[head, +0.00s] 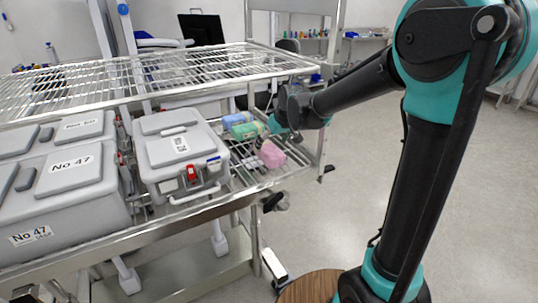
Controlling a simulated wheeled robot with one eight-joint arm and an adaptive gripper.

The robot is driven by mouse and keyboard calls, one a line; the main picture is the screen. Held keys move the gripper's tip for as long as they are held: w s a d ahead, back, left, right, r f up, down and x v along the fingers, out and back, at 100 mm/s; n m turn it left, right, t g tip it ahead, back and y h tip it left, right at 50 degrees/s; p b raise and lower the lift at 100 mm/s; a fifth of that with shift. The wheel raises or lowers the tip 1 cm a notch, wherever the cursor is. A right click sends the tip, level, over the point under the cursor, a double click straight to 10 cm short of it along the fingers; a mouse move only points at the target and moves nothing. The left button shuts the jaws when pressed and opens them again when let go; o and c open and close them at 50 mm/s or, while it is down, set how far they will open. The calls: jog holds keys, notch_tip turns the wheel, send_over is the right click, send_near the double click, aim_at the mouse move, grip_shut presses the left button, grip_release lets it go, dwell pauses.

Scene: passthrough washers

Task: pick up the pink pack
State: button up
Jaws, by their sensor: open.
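The pink pack (271,154) lies on the lower wire shelf (262,180) near its right end, to the right of a grey case. My gripper (275,127) is at the end of the arm, just above and behind the pink pack in the head view. It looks small and is partly hidden by my wrist, and its jaws are open. I see a gap in the picture between it and the pink pack; the true distance is hard to tell.
A green pack (248,130) and a blue pack (238,118) lie behind the pink one. A grey case (180,150) with a red latch stands to the left, with larger grey boxes (65,180) beyond. An upper wire rack (150,75) overhangs the back. The floor at right is clear.

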aim_at(270, 149)
jog(key=shift+x, duration=2.7)
jog(key=shift+s+d, duration=0.1)
jog(key=shift+s, duration=0.05)
jog(key=shift+c, duration=0.5)
jog(key=c, duration=1.5)
jog(key=shift+r, duration=0.1)
